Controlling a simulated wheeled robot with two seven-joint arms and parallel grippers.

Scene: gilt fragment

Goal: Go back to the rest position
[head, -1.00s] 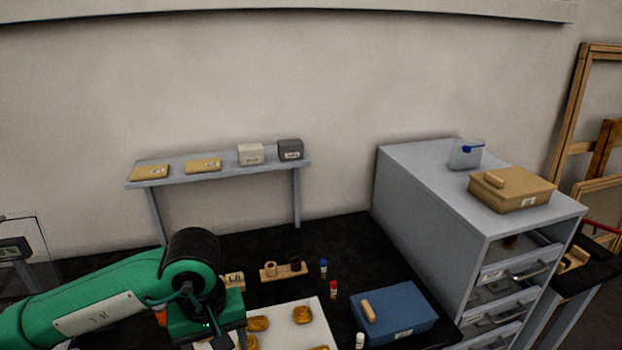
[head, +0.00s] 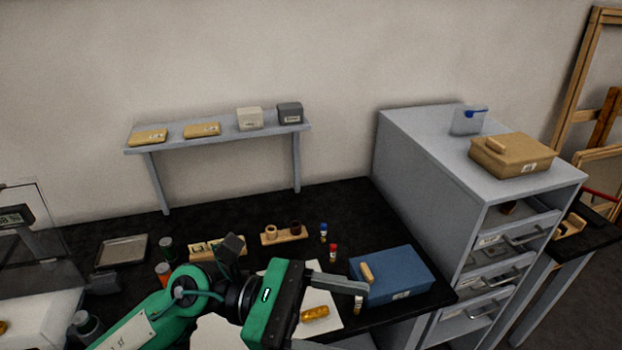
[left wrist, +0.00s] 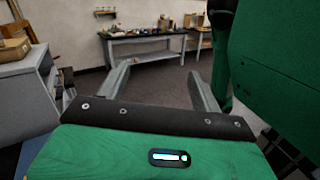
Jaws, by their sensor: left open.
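My left gripper (head: 352,312) is low in the head view, turned so its fingers point right, above the front of the dark bench. It also shows in the left wrist view (left wrist: 160,80), where its two fingers stand wide apart with nothing between them. The green wrist partly covers a white sheet (head: 333,322) with a gold piece (head: 314,314) on it. One finger overlaps the front left of the blue box (head: 405,278) in the picture; I cannot tell how far apart they are. My right gripper is not in view.
A grey drawer cabinet (head: 425,175) stands right, with a cardboard box (head: 520,158) on top. A wall shelf (head: 220,137) is behind. Small bottles (head: 333,252), a wooden holder (head: 284,236) and a grey tray (head: 122,251) stand on the bench. Another table (left wrist: 150,38) is far off in the wrist view.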

